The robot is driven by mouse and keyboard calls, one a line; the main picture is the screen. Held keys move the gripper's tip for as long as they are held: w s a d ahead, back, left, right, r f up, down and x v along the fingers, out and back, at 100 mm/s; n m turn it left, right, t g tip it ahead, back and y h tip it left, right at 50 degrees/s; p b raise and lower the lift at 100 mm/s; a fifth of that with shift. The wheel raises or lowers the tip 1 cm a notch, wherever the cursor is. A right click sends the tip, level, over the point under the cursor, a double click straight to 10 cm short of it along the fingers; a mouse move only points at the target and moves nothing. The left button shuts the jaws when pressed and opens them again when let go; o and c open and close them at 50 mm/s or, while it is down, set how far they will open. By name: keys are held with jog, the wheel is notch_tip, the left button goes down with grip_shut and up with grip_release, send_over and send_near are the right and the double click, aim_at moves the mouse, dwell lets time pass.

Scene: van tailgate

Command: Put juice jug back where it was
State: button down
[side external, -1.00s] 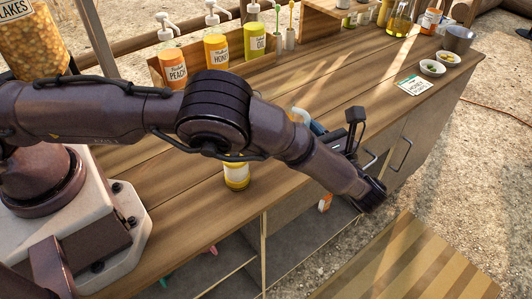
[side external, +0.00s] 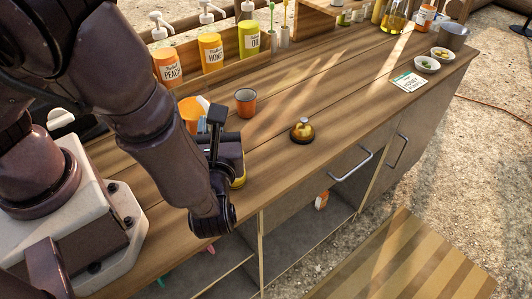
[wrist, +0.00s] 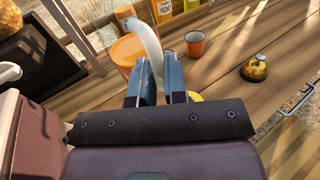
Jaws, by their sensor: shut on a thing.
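The juice jug is orange with a pale curved handle. In the side view the jug (side external: 188,112) shows partly behind my arm, left of a small orange cup. In the wrist view the jug (wrist: 128,50) stands just ahead and left of the fingers. My gripper (wrist: 162,78) is shut on its handle, which runs up from between the blue-grey fingers. In the side view my gripper (side external: 211,135) is mostly hidden by my own wrist. I cannot tell whether the jug's base touches the counter.
The orange cup (side external: 245,103) and a brass bell (side external: 303,132) stand right of the jug. A yellow jar (side external: 239,182) is partly hidden close behind my wrist. Pump bottles (side external: 211,53) stand in a rack behind. The counter's middle right is clear up to a card (side external: 408,82).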

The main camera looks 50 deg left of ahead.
jog(key=w+d+f, duration=0.1)
jog(key=w+f, duration=0.2)
jog(key=w, duration=0.1)
jog(key=w+d+f, duration=0.1)
jog(key=w+f, duration=0.2)
jog(key=w, duration=0.1)
jog(key=w+d+f, duration=0.1)
jog(key=w+f, duration=0.2)
jog(key=w, duration=0.2)
jog(key=shift+d+f, duration=0.2)
jog(key=shift+f, duration=0.2)
jog(key=shift+w+d+f, duration=0.1)
jog(key=shift+w+f, duration=0.05)
jog(key=shift+f, duration=0.7)
jog(key=shift+w+f, duration=0.1)
jog(key=shift+f, duration=0.75)
jog(key=shift+f, duration=0.1)
jog(key=c, duration=1.2)
grip_release()
jog(key=shift+o, duration=0.2)
